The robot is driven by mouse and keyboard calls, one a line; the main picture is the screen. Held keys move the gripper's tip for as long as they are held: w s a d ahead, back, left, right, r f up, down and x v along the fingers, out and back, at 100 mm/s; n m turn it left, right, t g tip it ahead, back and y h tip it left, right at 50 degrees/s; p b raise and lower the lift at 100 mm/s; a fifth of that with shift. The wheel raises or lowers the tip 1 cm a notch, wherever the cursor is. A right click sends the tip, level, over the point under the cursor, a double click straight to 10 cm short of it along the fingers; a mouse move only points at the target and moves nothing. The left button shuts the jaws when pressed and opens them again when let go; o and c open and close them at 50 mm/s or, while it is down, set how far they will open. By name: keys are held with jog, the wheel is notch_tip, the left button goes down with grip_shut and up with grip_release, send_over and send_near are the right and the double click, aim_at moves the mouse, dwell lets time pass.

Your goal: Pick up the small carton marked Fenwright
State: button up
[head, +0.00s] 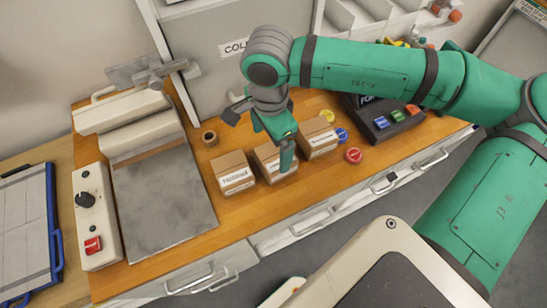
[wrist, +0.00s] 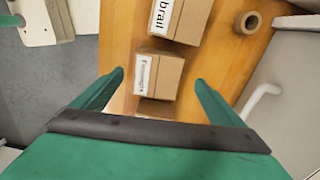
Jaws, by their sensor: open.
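Three small brown cartons with white labels stand in a row on the wooden counter. The middle carton (head: 268,161) carries a label that seems to read Fenwright in the wrist view (wrist: 166,75), though the print is blurred. The left carton (head: 234,174) has a label ending in "brail" in the wrist view (wrist: 188,22). The right carton (head: 318,139) has a label too small to read; my gripper partly hides it in the wrist view (wrist: 155,109). My gripper (head: 285,157) is open and empty, pointing down at the middle carton, which appears between its fingertips (wrist: 160,77). Contact cannot be told.
A tape roll (head: 209,138) lies behind the left carton. A grey-topped machine (head: 160,190) stands to the left. Red (head: 353,155) and blue (head: 341,134) round items and a black box (head: 382,122) are to the right. The cartons stand close together.

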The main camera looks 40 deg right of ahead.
aim_at(276, 154)
jog(key=shift+s+d+f, duration=0.15)
jog(key=shift+f, duration=0.35)
jog(key=shift+s+d+f, duration=0.1)
jog(key=shift+f, duration=0.35)
jog(key=f, duration=0.3)
jog(key=shift+s+d+f, duration=0.15)
jog(key=shift+s+d, duration=0.05)
jog(key=shift+d, duration=0.1)
jog(key=shift+w+f, duration=0.1)
jog(key=shift+f, duration=0.5)
jog(key=shift+c, duration=0.7)
jog(key=c, duration=1.1)
jog(key=shift+r, duration=0.1)
jog(key=shift+c, duration=0.2)
